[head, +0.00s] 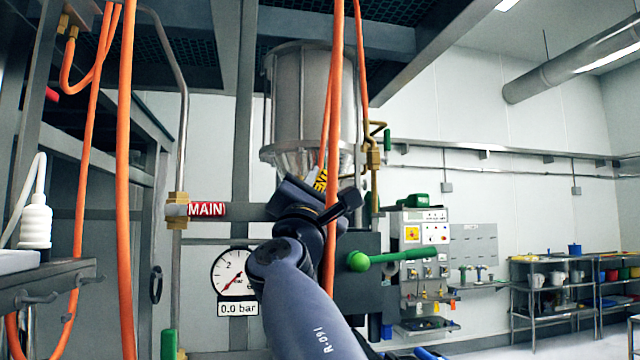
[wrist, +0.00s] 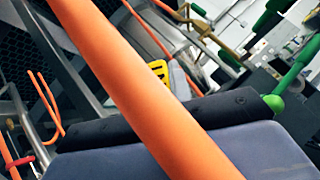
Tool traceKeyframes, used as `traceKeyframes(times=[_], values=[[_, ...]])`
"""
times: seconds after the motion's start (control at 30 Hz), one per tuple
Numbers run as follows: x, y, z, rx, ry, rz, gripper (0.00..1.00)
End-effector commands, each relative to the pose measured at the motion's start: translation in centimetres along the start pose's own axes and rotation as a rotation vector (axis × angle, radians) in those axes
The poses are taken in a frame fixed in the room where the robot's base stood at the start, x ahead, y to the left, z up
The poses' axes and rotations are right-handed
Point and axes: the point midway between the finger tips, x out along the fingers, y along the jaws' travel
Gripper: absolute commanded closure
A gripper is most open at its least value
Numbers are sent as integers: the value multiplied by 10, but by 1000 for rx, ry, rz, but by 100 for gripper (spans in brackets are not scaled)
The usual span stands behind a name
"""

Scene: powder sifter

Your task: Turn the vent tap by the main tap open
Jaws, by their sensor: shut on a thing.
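A yellow VENT tag (head: 321,180) shows just behind my gripper (head: 312,194), under the clear-bottomed hopper. It also shows in the wrist view (wrist: 158,69), partly covered by an orange hose (wrist: 140,90). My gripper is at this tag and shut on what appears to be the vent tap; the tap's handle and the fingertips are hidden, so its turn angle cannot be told. A red MAIN label (head: 206,209) sits left of my gripper, beside a brass fitting (head: 177,211) on a steel pipe. The main tap's handle is not clear.
Orange hoses (head: 125,180) hang at left, and one (head: 333,110) passes close to my gripper. A gauge (head: 237,279) has a 0.0 bar readout below it. A green ball-ended lever (head: 392,257) sticks out right of my arm. The hopper (head: 304,95) hangs above.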

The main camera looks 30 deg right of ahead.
Motion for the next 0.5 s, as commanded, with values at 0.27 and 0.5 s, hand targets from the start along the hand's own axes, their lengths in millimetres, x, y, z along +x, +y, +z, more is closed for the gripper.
traceKeyframes(times=[0.27,0.5], values=[[-1,0,-1,-13,-1,13,100],[-4,4,-3,-92,-3,90,100]])
